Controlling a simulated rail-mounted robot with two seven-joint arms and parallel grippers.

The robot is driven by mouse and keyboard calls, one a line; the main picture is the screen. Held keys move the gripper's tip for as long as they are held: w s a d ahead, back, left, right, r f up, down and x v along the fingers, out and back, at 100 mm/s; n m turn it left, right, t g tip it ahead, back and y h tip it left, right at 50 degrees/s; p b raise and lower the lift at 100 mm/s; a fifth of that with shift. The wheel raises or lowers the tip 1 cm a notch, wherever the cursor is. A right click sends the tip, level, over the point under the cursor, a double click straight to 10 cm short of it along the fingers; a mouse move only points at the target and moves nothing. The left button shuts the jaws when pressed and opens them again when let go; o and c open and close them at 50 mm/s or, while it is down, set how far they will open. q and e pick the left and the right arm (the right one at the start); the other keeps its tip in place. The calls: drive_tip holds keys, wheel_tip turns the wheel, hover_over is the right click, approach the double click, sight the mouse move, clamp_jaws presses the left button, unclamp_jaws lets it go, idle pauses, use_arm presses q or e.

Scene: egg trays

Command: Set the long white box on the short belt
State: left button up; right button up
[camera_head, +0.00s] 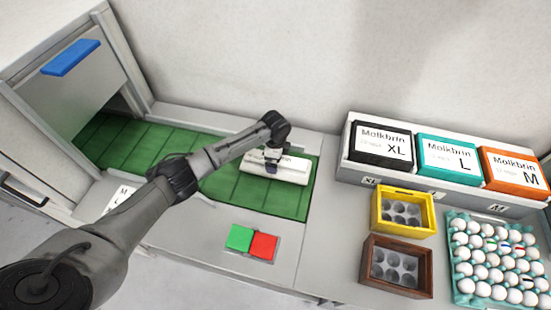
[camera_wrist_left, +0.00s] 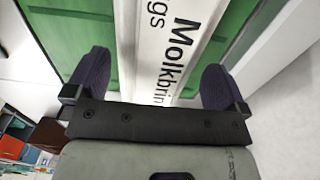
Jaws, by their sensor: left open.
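The long white box (camera_head: 286,172) lies on the green short belt (camera_head: 252,190) near its right end. It has dark "Molkbrin" lettering on it. In the left wrist view the white box (camera_wrist_left: 165,50) lies between the two finger pads, with gaps at both sides, and the green belt (camera_wrist_left: 80,42) shows beside it. My left gripper (camera_head: 272,158) is open right at the box, reaching over it from the left and above. In the wrist view this gripper (camera_wrist_left: 158,88) has its dark pads wide apart. My right gripper is not in view.
A green and red button pair (camera_head: 251,242) sits in front of the belt. To the right stand a yellow crate (camera_head: 404,228), a brown crate (camera_head: 397,283) and a teal egg tray (camera_head: 449,215). Black, teal and orange cartons (camera_head: 449,158) stand in a rack behind. A wall rises behind the belt.

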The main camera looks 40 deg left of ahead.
use_arm(q)
wheel_tip(320, 180, up, 13)
drive_tip(key=shift+p, duration=0.45)
drive_tip(key=shift+f, duration=0.15)
